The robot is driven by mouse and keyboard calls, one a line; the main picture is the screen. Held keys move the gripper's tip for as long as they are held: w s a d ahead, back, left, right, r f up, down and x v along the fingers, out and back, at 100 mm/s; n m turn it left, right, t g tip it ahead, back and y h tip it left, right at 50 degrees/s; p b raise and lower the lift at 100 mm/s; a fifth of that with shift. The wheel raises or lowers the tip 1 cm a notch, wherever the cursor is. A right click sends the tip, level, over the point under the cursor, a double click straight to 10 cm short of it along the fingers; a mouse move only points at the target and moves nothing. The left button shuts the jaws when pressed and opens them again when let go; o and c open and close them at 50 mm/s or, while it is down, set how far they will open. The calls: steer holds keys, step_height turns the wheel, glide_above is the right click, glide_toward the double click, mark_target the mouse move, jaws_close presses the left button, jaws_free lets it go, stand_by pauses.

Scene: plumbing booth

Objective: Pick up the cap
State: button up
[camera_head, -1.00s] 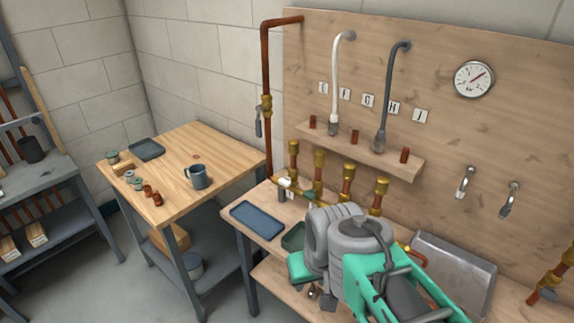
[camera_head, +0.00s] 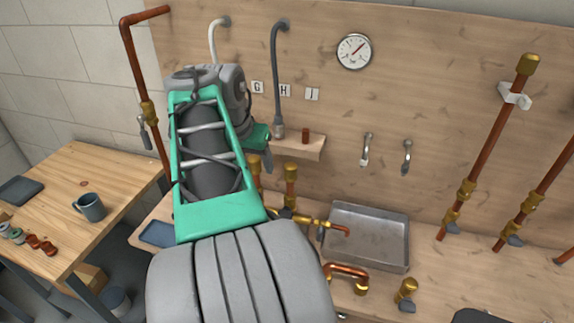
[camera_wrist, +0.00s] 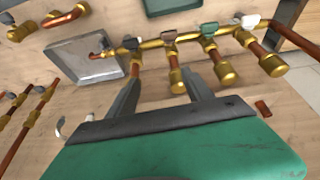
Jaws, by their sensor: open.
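Several vertical pipe stubs with brass caps rise from the brass manifold (camera_wrist: 150,43). One brass cap (camera_wrist: 177,82) appears between my open fingers in the wrist view, with no contact visible. Other brass caps are to its right (camera_wrist: 228,78) and farther right (camera_wrist: 276,65). The stub to its left is partly hidden by a finger. My gripper (camera_wrist: 161,80) is empty. In the head view, my arm hides most of my gripper (camera_head: 266,158); two brass caps (camera_head: 291,171) show beside it. I cannot tell which cap is meant.
A small copper piece (camera_head: 305,136) stands on the wall shelf (camera_head: 300,148) close to my gripper. Grey and white hoses hang above. A metal tray (camera_head: 367,238) lies on the bench at right, with copper pipes beyond. A mug (camera_head: 89,207) stands on the left table.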

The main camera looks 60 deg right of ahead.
mark_target(289, 166)
steer(key=s+d+r+m, duration=0.2)
steer(key=s+d+m, duration=0.1)
steer(key=s+d, duration=0.25)
steer(key=shift+g, duration=0.4)
steer(key=x, duration=0.7)
steer(key=shift+a+f, duration=0.25)
steer(key=shift+f, duration=0.1)
jaws_close()
